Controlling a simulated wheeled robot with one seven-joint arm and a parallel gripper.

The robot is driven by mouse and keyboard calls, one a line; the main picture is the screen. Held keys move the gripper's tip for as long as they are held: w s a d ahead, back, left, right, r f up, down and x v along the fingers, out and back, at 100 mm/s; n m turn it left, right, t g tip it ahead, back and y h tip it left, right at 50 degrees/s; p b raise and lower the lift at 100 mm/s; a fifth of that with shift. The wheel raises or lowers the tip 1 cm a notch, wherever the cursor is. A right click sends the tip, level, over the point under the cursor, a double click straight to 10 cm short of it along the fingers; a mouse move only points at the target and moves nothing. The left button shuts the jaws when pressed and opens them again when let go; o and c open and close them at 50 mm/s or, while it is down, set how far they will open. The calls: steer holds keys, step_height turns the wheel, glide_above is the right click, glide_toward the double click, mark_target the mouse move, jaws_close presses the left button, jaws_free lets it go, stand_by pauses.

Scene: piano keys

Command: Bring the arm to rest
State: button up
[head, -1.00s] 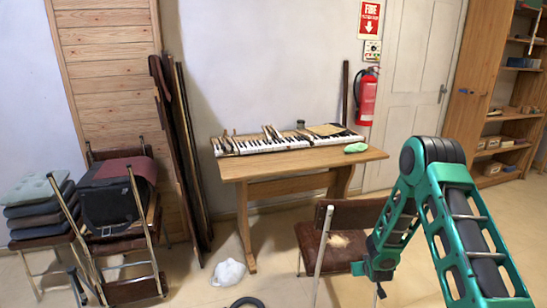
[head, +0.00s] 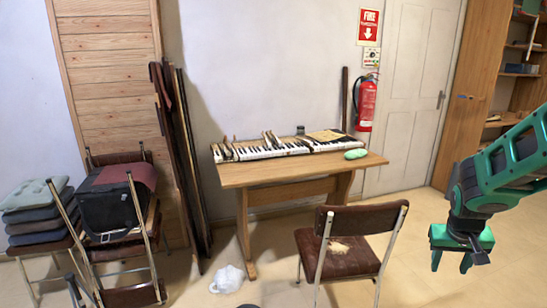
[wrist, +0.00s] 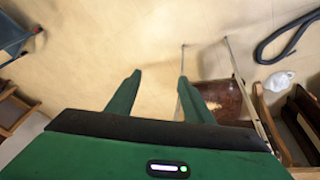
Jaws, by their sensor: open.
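My gripper (head: 452,262) hangs at the right of the head view, pointing down, to the right of the brown chair and clear of it. It is green with two fingers. In the wrist view my gripper (wrist: 160,88) shows its fingers apart, with only bare floor and part of the chair beyond. It holds nothing. My green arm comes in from the right edge of the head view.
A worn brown chair (head: 350,258) stands in front. Stacked chairs (head: 120,215) are at left. A white bag-like object (head: 227,279) lies on the floor.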

steer(key=s+a+r+m+g+y, duration=0.1)
steer(key=s+a+r, duration=0.1)
steer(key=s, duration=0.6)
steer(key=s+a+r+g+y, duration=0.1)
steer(key=s+a+r, duration=0.1)
steer(key=s, duration=0.7)
steer(key=s+a+r+m+g+y, duration=0.1)
steer(key=s+a+r, duration=0.1)
steer(key=s, duration=0.6)
steer(key=shift+s+r+m, duration=0.3)
steer(key=shift+s+r, duration=0.1)
steer(key=shift+r, duration=0.45)
steer(key=shift+w+f, duration=0.25)
steer(key=shift+w, duration=0.4)
